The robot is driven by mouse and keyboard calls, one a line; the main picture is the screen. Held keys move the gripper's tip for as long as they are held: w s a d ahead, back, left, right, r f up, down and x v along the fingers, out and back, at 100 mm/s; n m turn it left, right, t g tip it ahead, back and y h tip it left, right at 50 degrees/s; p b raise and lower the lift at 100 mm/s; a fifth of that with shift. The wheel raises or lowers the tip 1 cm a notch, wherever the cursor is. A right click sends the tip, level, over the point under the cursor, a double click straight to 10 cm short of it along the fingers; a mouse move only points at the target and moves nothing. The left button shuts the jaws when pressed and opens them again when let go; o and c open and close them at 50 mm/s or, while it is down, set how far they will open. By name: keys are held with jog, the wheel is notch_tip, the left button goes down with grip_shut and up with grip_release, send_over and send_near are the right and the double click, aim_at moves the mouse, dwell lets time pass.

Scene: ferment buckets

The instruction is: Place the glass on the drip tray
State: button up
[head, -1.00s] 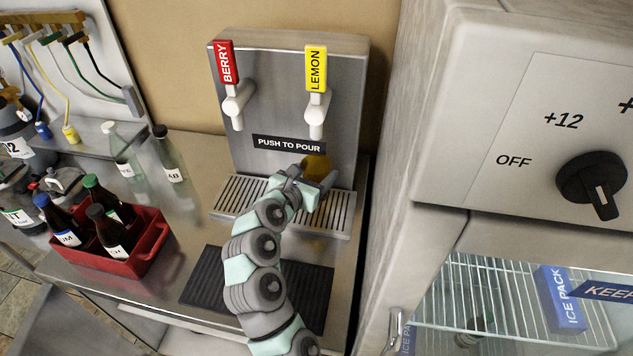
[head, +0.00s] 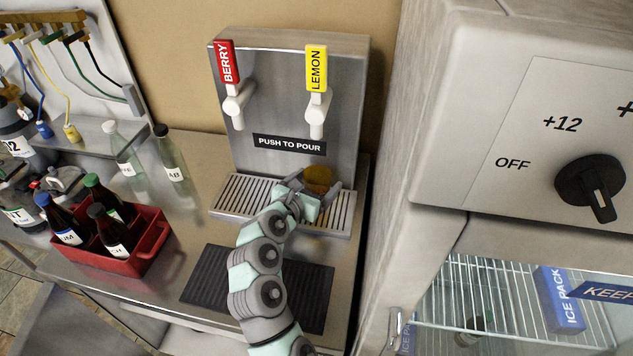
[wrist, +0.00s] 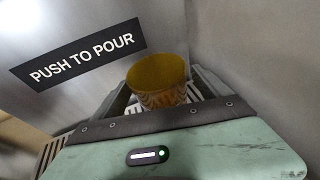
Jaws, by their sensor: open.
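The lemon tap (head: 317,108) and berry tap (head: 236,100) hang above the tray. A dark ribbed mat (head: 215,277) lies in front. A red crate of bottles (head: 152,243) and two clear bottles stand left. The fridge wall (head: 392,190) is close on the right.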

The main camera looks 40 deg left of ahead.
jog(key=shift+s+r, duration=0.15)
jog(key=shift+r, duration=0.05)
jog(key=b+v, duration=0.1)
jog(key=v, duration=1)
jog(key=shift+s, duration=0.3)
jog(key=shift+d+r, duration=0.15)
